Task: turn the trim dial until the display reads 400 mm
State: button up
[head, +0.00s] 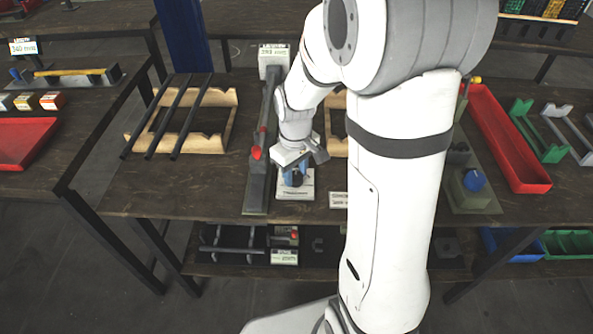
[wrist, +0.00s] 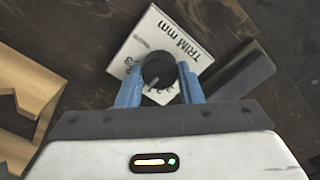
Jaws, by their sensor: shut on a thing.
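The trim dial is a round black knob (wrist: 157,70) with a pale pointer line, on a white plate marked TRIM mm (wrist: 172,32). The plate also shows on the bench in the head view (head: 295,191). My gripper (wrist: 159,84) has its two blue fingers on either side of the knob and is shut on it. In the head view my gripper (head: 294,174) points down over the plate and mostly hides the knob. A white display (head: 273,54) stands at the back end of a grey rail; its small digits look like 398 mm, but they are blurred.
The grey rail (head: 257,190) with a red handle lies just left of the dial. A wooden rack with black rods (head: 222,120) is further left. A red tray (head: 507,140) and a blue-knobbed fixture (head: 473,182) are on the right. Another display (head: 23,46) stands on the left table.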

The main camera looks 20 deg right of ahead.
aim_at(295, 175)
jog(key=shift+m, duration=1.9)
jog(key=o, duration=1)
jog(key=shift+c, duration=0.2)
jog(key=shift+r+p, duration=0.7)
jog(key=shift+r, duration=3.2)
